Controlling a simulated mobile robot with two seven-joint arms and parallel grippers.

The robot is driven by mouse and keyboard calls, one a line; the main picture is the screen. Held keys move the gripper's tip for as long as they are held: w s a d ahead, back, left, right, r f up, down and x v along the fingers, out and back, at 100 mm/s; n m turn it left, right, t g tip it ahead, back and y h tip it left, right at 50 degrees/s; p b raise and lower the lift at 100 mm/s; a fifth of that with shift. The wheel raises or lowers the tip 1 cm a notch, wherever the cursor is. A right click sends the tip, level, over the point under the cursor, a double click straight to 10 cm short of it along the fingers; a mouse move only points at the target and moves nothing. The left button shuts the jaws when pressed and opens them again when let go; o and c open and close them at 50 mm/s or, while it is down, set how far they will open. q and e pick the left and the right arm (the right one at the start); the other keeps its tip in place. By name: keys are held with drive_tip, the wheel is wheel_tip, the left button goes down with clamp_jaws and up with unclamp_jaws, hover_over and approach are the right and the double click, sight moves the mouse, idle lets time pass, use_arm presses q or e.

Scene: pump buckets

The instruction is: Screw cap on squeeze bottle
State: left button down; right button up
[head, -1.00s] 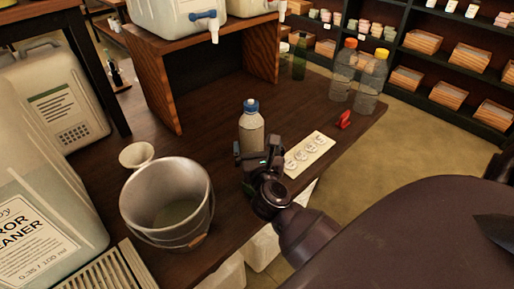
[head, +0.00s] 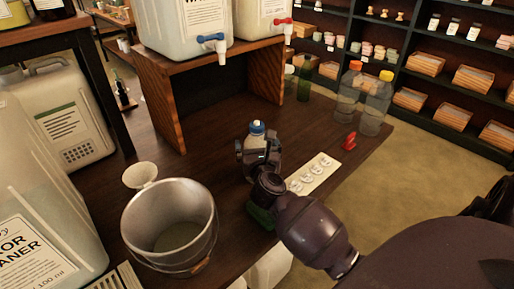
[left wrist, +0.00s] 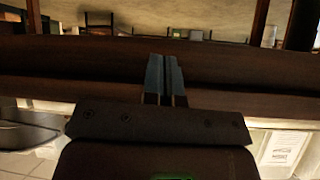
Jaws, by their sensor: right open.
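A squeeze bottle (head: 256,142) with a pale body stands upright on the dark wooden table, with a blue cap (head: 257,127) at its top. I cannot tell whether the cap is screwed tight. My right gripper (head: 257,152) is open, with its fingers on either side of the bottle's upper part. I cannot tell whether they touch it. The gripper and wrist hide the bottle's lower part. My left gripper (left wrist: 164,75) is shut and empty in the left wrist view, in front of a dark wooden edge. It is not in the head view.
A white strip with round marks (head: 314,175) and a red object (head: 349,141) lie to the right. Clear bottles (head: 374,105) stand at the far right. A wooden stand (head: 218,60) holds large containers behind.

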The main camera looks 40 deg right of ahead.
drive_tip(key=shift+c, duration=0.5)
drive_tip(key=c, duration=1.2)
drive_tip(key=o, duration=1.3)
drive_tip(key=v, duration=1)
drive_tip(key=shift+s+a+p, duration=0.15)
drive_tip(key=shift+s+p, duration=0.25)
